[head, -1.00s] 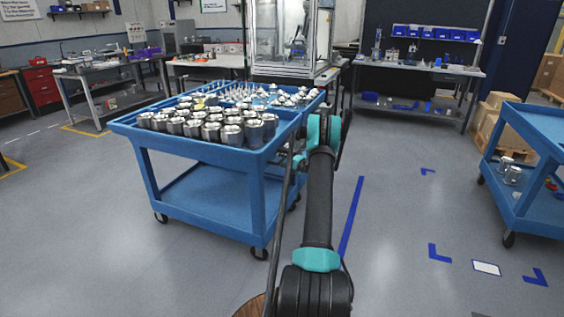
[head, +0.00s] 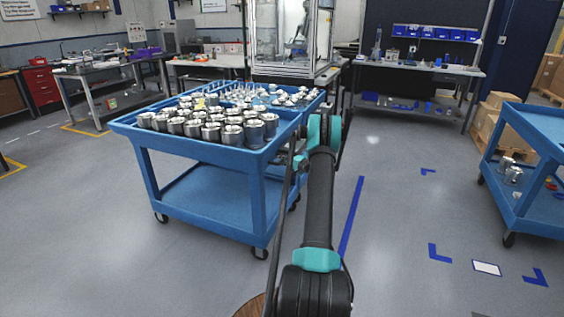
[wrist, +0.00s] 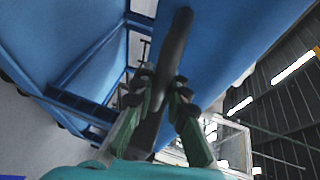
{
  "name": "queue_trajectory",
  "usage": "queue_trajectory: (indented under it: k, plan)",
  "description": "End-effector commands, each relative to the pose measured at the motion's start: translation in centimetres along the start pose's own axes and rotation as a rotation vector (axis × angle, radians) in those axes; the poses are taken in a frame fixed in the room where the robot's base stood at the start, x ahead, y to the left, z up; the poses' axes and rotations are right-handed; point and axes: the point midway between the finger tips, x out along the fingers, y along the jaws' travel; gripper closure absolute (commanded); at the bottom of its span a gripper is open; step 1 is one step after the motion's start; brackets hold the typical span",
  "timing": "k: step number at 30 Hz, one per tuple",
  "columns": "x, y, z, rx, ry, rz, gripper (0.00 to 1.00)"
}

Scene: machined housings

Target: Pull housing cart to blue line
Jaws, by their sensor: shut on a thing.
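The blue housing cart (head: 200,153) stands left of my arm in the head view, its top tray holding many silver machined housings (head: 205,128). A blue line (head: 351,218) runs along the floor to the right of the cart, just right of my arm. My gripper (wrist: 163,98) shows in the wrist view with its fingers shut around a dark bar, the cart handle (wrist: 172,58), beside the cart's blue underside (wrist: 225,45). In the head view my arm hides the gripper and the handle.
A second blue cart (head: 525,195) stands at the right edge. Blue corner marks and a white rectangle (head: 486,268) lie on the floor before it. Workbenches (head: 415,68) and a glass-walled machine (head: 290,35) line the back. Open grey floor lies between the carts.

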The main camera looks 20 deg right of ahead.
Motion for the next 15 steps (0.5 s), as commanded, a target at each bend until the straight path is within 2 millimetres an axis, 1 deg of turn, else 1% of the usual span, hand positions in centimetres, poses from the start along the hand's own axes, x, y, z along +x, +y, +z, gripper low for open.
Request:
queue_trajectory:
  k: [1,5,8,15]
  plan:
    - [-0.8,0.3,-0.3,0.000,0.003,0.003,1.00]
    - [-2.6,0.8,-1.2,0.000,0.006,0.004,1.00]
    - [-4.7,1.2,-2.1,0.000,0.008,0.004,1.00]
    - [-10.6,2.6,-4.5,0.000,0.009,0.005,1.00]
